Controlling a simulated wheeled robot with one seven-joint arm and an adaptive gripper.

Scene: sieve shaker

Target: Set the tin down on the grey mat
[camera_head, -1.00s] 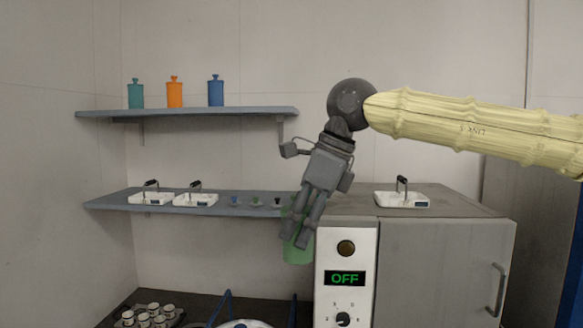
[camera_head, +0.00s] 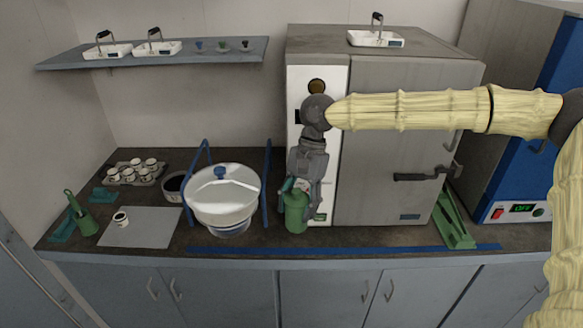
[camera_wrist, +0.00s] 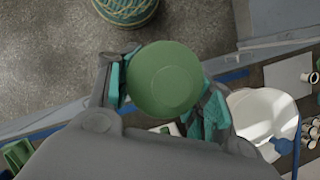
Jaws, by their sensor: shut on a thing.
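My gripper (camera_head: 302,188) points down in front of the grey oven's left panel and is shut on a green tin (camera_head: 295,213). The tin looks roughly upright, in front of the oven above or near the counter's front part; the head view does not settle whether its base touches. In the wrist view, the tin's round green top (camera_wrist: 165,80) sits between the teal finger pads of my gripper (camera_wrist: 163,92). The grey mat (camera_head: 150,232) lies flat on the counter at the left, well apart from the tin. A small white cup (camera_head: 121,219) stands on its left part.
A white lidded sieve shaker (camera_head: 222,197) with blue posts stands between the tin and the mat. A green brush holder (camera_head: 82,220) is left of the mat. A tray of several cups (camera_head: 136,173) and a dark bowl (camera_head: 173,187) are behind. Blue tape (camera_head: 345,248) runs along the counter's front edge.

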